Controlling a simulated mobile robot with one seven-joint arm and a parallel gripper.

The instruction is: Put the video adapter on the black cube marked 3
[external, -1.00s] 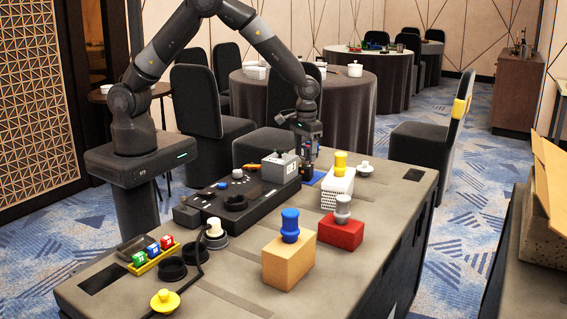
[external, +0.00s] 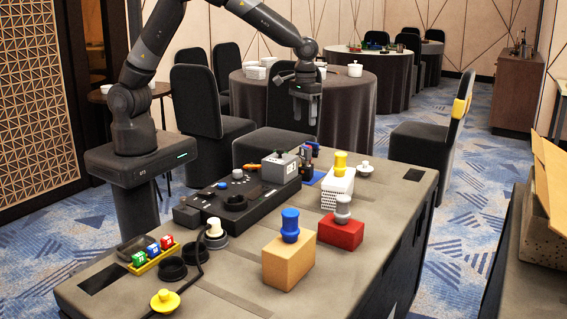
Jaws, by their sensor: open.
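My gripper (external: 305,114) is open and empty, raised well above the far end of the table, fingers pointing down. Below it, a small dark upright object with blue and reddish parts (external: 309,160) stands by a blue mat, beside a grey box (external: 280,167). I cannot tell whether this is the video adapter. A plain dark block (external: 186,214) sits at the left end of the black console; no number is readable on it. I cannot make out a black cube marked 3.
The black console (external: 215,205) carries the grey box. A white perforated block (external: 338,188) with a yellow knob, a red block (external: 340,232) and a tan block (external: 288,262) stand on the right. A yellow tray (external: 155,261) holds coloured cubes. A cable runs at front left.

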